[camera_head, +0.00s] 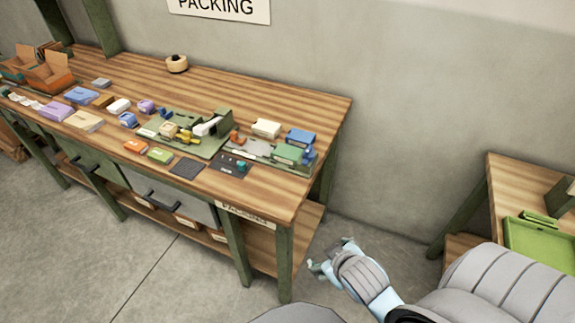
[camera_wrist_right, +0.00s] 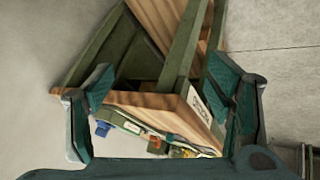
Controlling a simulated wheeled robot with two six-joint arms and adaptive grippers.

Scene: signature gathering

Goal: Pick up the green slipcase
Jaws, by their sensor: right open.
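A green box (camera_head: 287,154) sits near the right end of the wooden packing table, beside a blue box. A smaller lime-green, flat case (camera_head: 160,155) lies near the table's front edge, beside an orange one. I cannot tell for certain which is the slipcase. My right gripper (camera_head: 330,257) is open and empty, off the table's right front corner, well apart from both. In the right wrist view its fingers (camera_wrist_right: 163,85) stand wide apart with the table beyond them. My left gripper is not in view.
The packing table (camera_head: 270,98) holds several boxes, a dark pad (camera_head: 188,168), a green fixture (camera_head: 223,119) and a tape roll (camera_head: 176,63). An orange carton (camera_head: 48,76) stands at the far left. A side table with a green tray (camera_head: 545,248) is at right. Floor between the tables is clear.

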